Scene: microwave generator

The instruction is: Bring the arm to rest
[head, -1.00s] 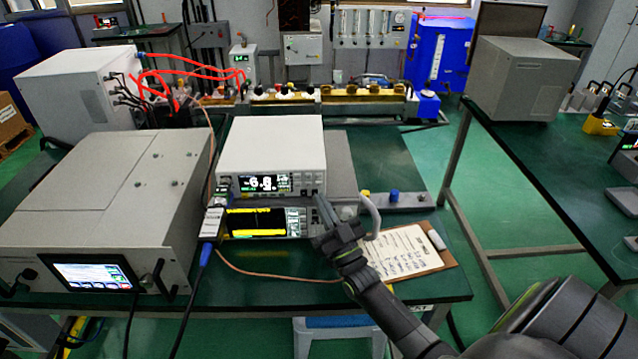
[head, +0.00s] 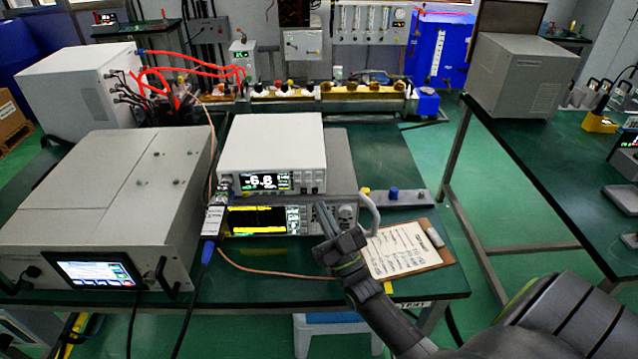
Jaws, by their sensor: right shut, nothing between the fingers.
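My right arm comes in from the lower right. Its gripper (head: 323,215) is shut and empty, with the fingertips in front of the right part of the stacked instruments. The upper white instrument (head: 270,145) has a lit display with digits. The lower instrument (head: 258,221) has a dark screen with yellow bands, and my gripper covers a bit of its right front. Whether the fingertips touch the panel cannot be told. My left gripper is not in view.
A large grey unit (head: 100,190) with a lit screen stands left on the green bench. A clipboard (head: 405,248) lies right of my gripper, close to the wrist. A grey box (head: 520,75) stands on the right bench. The floor between the benches is clear.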

